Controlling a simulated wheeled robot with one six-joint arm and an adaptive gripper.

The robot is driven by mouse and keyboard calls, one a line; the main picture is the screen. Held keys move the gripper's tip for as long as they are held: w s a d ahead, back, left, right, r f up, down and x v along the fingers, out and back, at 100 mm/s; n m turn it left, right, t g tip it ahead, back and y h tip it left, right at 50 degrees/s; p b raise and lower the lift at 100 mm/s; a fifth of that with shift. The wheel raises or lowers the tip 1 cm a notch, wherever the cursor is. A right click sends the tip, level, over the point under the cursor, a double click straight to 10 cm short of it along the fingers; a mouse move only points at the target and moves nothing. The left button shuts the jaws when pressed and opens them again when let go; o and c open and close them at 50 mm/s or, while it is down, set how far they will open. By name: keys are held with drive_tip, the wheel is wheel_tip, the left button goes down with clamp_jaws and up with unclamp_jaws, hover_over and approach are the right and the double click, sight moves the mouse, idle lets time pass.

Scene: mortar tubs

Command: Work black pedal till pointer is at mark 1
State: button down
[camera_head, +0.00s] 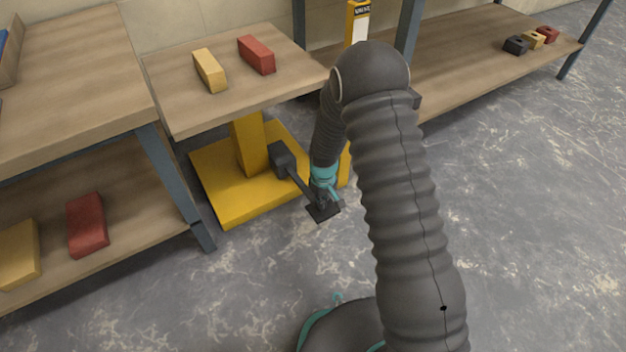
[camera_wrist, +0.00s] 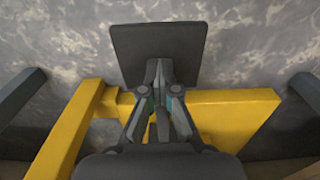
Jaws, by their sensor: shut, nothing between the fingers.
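The black pedal (camera_head: 323,211) is a flat square plate on a dark lever that comes out of a yellow lift base (camera_head: 217,190). In the wrist view the pedal plate (camera_wrist: 157,40) lies straight beyond my fingertips. My gripper (camera_head: 323,202) is shut and empty, pointing down at the pedal; its fingers also show in the wrist view (camera_wrist: 158,78). I cannot tell whether they touch the plate. The lift's wooden top (camera_head: 180,110) stands on a yellow column. A yellow post with a white face (camera_head: 357,25) rises behind my arm, which hides its lower part; pointer and mark 1 are not visible.
A yellow brick (camera_head: 210,70) and a red brick (camera_head: 257,54) rest on the lift top. A wooden shelf unit (camera_head: 75,75) stands at left, with bricks on its lower board. Another bench (camera_head: 455,75) stands behind at right. The floor at right is clear.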

wheel_tip(320, 180, up, 11)
drive_tip(key=w+p, duration=0.1)
drive_tip(key=p, duration=0.4)
drive_tip(key=shift+a+p, duration=0.35)
idle(0.4)
idle(1.2)
idle(0.6)
